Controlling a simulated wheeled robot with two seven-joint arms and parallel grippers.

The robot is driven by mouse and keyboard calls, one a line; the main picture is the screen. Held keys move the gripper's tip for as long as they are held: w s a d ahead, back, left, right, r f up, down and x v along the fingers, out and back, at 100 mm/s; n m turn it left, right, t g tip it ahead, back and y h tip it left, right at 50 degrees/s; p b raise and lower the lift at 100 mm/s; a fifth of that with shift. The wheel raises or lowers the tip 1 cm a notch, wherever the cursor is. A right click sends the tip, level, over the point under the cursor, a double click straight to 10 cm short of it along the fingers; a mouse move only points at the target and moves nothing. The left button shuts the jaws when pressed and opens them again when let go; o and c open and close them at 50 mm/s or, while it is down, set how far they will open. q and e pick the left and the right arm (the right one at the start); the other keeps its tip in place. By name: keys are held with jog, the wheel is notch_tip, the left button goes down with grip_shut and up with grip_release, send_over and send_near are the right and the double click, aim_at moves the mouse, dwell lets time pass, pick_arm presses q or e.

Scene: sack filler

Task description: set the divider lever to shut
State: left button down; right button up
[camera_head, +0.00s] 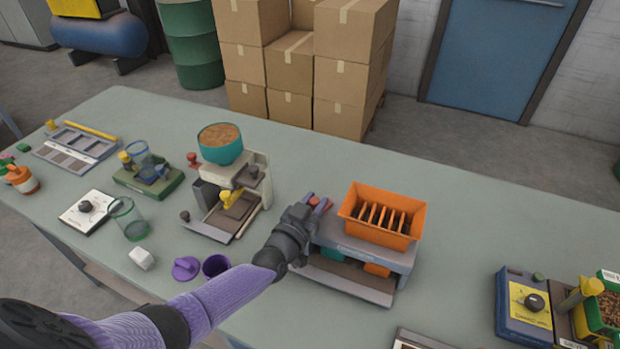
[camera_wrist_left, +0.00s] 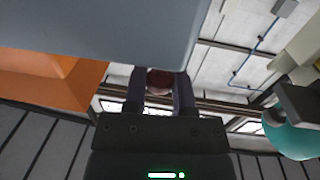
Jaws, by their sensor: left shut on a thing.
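The divider (camera_head: 360,256) is a grey machine with an orange hopper (camera_head: 354,210) on top that has several slats inside. Its lever has a dark red knob (camera_head: 315,201) at the machine's left side. My left gripper (camera_head: 319,204) is at that knob. In the left wrist view the fingers (camera_wrist_left: 160,92) stand on both sides of the round reddish knob (camera_wrist_left: 160,80), shut on it. The divider's grey body (camera_wrist_left: 110,25) fills the upper left of that view. The lever's shaft and any position marks are hidden. My right gripper is not in view.
A filler with a teal bowl of grain (camera_head: 221,143) stands left of the divider. A purple cup (camera_head: 216,266) and purple lid (camera_head: 186,268) lie near the front edge. A blue device with a black knob (camera_head: 534,302) is at the right. The table between it and the divider is clear.

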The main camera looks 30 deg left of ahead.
pick_arm(q)
jog(key=shift+d+r+n+y+p, duration=0.1)
jog(key=shift+d+n+y+p, duration=0.15)
jog(key=shift+n+y, duration=0.25)
jog(key=shift+d+r+n+y+p, duration=0.1)
jog(key=shift+n+y+p, duration=0.2)
jog(key=shift+y, duration=0.3)
jog(key=shift+d+f+n+g+y+p, duration=0.1)
jog(key=shift+d+n+g+y+p, duration=0.1)
jog(key=shift+n+y, duration=0.5)
jog(key=shift+d+n+g+y+p, duration=0.15)
jog(key=shift+n+y, duration=0.15)
jog(key=shift+y, duration=0.7)
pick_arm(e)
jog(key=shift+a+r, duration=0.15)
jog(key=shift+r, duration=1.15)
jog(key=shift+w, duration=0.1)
pick_arm(q)
jog(key=shift+c, duration=2)
grip_release()
jog(key=shift+w+d, duration=0.1)
